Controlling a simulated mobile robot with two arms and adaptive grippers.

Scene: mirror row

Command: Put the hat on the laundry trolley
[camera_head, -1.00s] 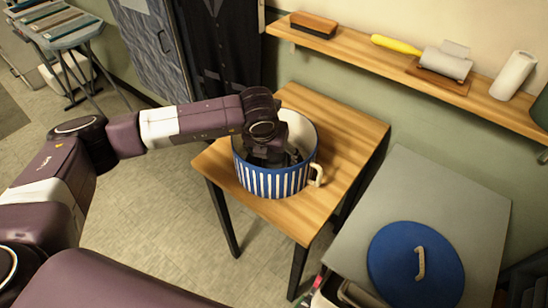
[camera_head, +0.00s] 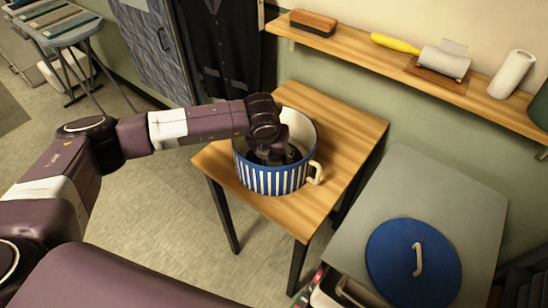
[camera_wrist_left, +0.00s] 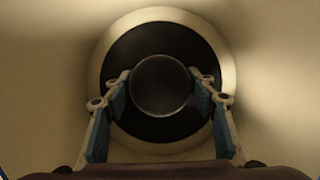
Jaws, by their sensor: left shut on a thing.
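My left gripper (camera_head: 274,156) reaches down into a round hat box (camera_head: 275,180) with blue and white stripes, standing on a wooden table. In the left wrist view the gripper's two fingers (camera_wrist_left: 163,88) are shut on the dark round crown of the hat (camera_wrist_left: 160,128), whose black brim lies below them. The brim sits within the pale inside of the box, apparently at or near its bottom. In the head view the arm and box wall mostly hide the hat. I cannot make out a laundry trolley for certain. My right gripper is not in view.
The wooden table (camera_head: 335,120) is otherwise bare. A blue lid (camera_head: 390,262) with a rope handle lies on a grey top (camera_head: 425,190) at the right. A wall shelf (camera_head: 380,60) with brushes and a roll runs behind. A folding rack (camera_head: 60,30) stands far left.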

